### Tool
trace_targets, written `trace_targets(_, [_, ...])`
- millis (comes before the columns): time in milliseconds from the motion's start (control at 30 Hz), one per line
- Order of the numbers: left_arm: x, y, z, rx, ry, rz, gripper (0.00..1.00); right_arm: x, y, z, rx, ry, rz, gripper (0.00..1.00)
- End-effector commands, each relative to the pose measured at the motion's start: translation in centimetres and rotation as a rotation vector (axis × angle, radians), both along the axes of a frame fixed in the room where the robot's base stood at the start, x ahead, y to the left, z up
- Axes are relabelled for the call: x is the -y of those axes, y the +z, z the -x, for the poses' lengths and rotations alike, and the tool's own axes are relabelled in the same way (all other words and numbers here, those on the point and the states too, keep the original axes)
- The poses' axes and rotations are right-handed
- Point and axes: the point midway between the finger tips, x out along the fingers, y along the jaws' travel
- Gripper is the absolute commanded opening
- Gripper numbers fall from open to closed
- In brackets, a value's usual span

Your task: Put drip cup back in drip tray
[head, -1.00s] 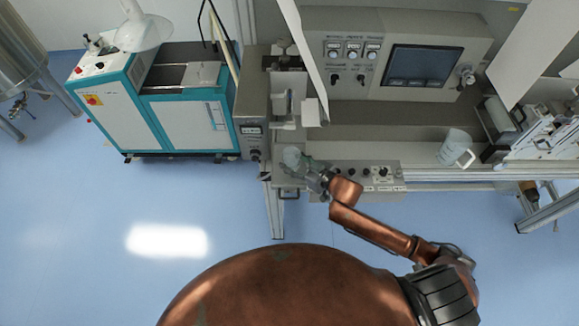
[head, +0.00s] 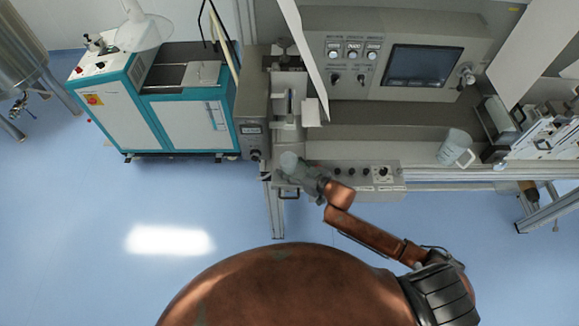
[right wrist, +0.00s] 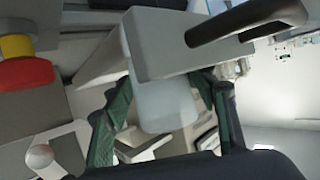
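The drip cup (head: 289,160) is a small translucent whitish cup at the left end of the bench in the head view. My right gripper (head: 299,166) is shut on it; in the right wrist view the cup (right wrist: 162,100) sits between the two green fingers. A grey tray-like part with a dark handle, apparently the drip tray (right wrist: 165,42), is right beside the cup and hides part of it. In the head view the gripper and cup cover most of that area. Whether the cup touches the tray cannot be told. My left gripper is not in view.
A translucent pitcher (head: 454,147) stands on the bench at right. A control panel with knobs (head: 367,172) lies just right of the gripper. A red and yellow button (right wrist: 25,65) shows in the wrist view. A white-and-teal cabinet (head: 185,115) stands at left; the floor in front is clear.

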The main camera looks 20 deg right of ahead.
Motion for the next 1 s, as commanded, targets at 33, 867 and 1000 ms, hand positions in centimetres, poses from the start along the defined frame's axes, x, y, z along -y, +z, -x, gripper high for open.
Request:
trace_targets(33, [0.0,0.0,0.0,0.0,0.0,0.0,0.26,0.0,0.0,0.0,0.0,0.0,0.0,0.58])
trace_targets(867, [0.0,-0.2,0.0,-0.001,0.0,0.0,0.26,3.6,3.2,6.6,-0.002,0.0,0.001,0.61])
trace_targets(1000, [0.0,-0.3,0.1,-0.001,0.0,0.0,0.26,4.6,4.1,8.4,-0.002,-0.001,0.001,0.61])
